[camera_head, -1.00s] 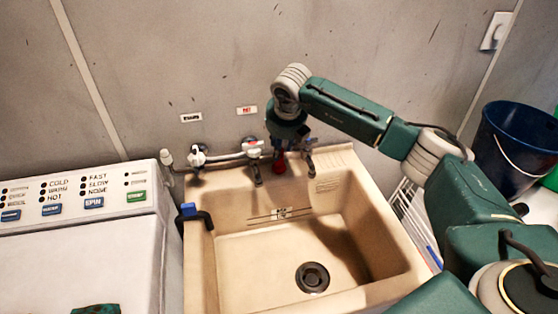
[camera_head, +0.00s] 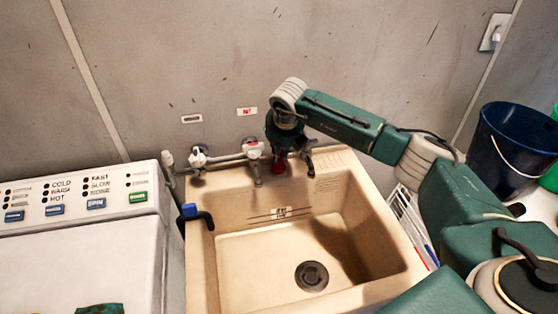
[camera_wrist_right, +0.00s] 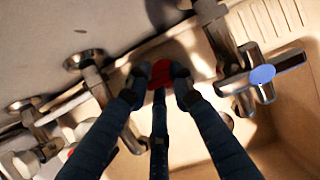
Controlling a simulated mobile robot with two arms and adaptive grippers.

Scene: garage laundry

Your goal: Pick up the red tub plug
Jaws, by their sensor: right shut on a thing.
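The red tub plug (camera_head: 279,164) is on the back ledge of the beige laundry sink (camera_head: 222,251), between the taps. My right gripper (camera_head: 281,154) points down at it from above. My left gripper is not in view.
Taps stand close on both sides, one with a blue-capped handle (camera_wrist_right: 262,74) at right in the wrist view. A bent black pipe with a blue end (camera_head: 189,211) is on the sink's left rim. A washer (camera_head: 78,255) stands left, a blue bucket (camera_head: 510,150) right.

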